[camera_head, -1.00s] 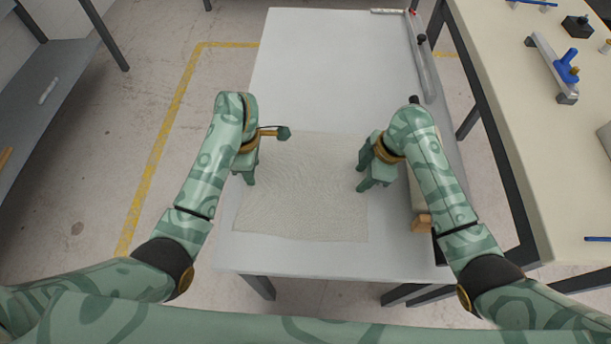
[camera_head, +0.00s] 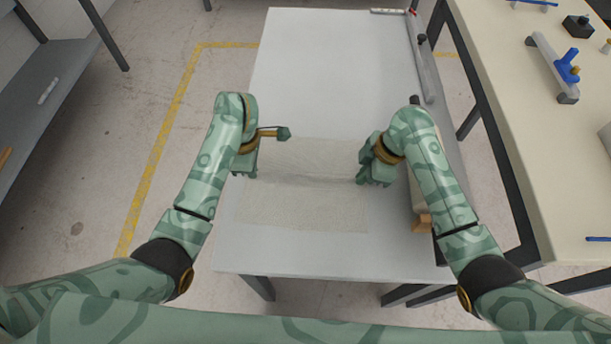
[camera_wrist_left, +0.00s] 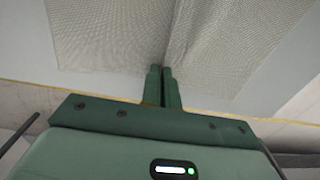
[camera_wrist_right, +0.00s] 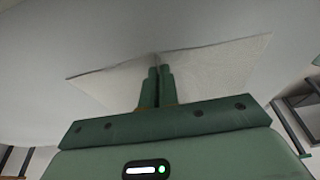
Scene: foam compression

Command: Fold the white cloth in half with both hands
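The white cloth (camera_head: 300,210) lies on the white table, with a raised crease across its middle between my two grippers. It also shows in the left wrist view (camera_wrist_left: 220,50) and the right wrist view (camera_wrist_right: 215,72). My left gripper (camera_head: 246,175) is at the cloth's left edge, and my right gripper (camera_head: 366,181) is at its right edge. In the left wrist view, the fingers (camera_wrist_left: 161,72) are together where the crease ends. In the right wrist view, the fingers (camera_wrist_right: 158,70) are likewise together with cloth gathered at their tips. The exact pinch is partly hidden by the fingers.
The white table (camera_head: 330,70) is clear beyond the cloth. A grey bar-like tool (camera_head: 421,60) lies along its right edge. A wooden-ended block (camera_head: 421,222) lies beside my right forearm. A cream table (camera_head: 530,120) with tools stands at the right.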

